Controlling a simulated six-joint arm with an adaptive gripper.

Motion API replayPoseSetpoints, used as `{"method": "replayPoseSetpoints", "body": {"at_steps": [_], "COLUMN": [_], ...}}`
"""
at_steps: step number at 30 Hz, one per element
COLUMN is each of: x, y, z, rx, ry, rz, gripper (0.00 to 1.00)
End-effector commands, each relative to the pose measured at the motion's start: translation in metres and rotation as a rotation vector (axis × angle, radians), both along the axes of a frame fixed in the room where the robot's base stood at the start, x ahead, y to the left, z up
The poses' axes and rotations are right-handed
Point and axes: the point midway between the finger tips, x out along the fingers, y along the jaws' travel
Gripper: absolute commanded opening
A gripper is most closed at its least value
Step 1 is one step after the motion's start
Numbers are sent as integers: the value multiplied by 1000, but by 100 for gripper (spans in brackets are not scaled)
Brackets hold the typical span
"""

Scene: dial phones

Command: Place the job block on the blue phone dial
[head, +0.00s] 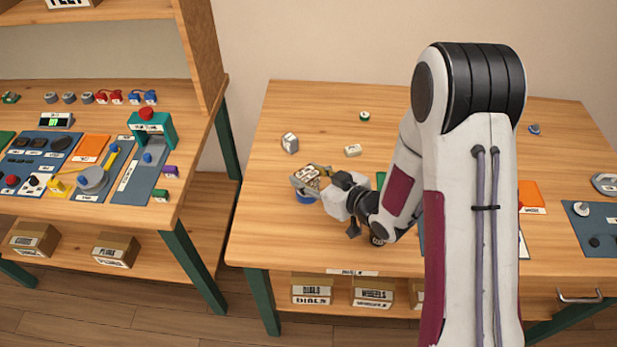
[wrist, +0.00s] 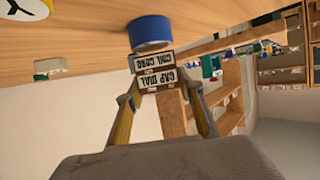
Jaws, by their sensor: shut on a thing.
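The job block (head: 308,179) is a grey block with white label plates. In the wrist view its labels (wrist: 156,77) read upside down as "COIL CORD" and "CAP DIAL". My gripper (head: 330,192) is shut on it; both fingers (wrist: 156,88) show around its sides in the wrist view. The blue phone dial (head: 305,197) is a short blue cylinder standing on the table; it also shows in the wrist view (wrist: 150,32). The block is at the dial's upper face, tilted in the head view. I cannot tell whether they touch. My gripper partly hides the block.
My arm hides much of the table's middle. The left bench (head: 120,225) holds panels and parts. The table's left front is clear.

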Motion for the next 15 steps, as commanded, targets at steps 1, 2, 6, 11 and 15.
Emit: {"method": "replayPoseSetpoints", "body": {"at_steps": [1, 2, 6, 11, 15], "x": [0, 0, 0, 0, 0], "y": [0, 0, 0, 0, 0], "z": [-4, -5, -8, -8, -8], "rx": [1, 1, 1, 0, 1], "ry": [1, 1, -1, -1, -1], "rz": [0, 0, 0, 0, 0], "gripper": [15, 15, 15, 15, 15]}}
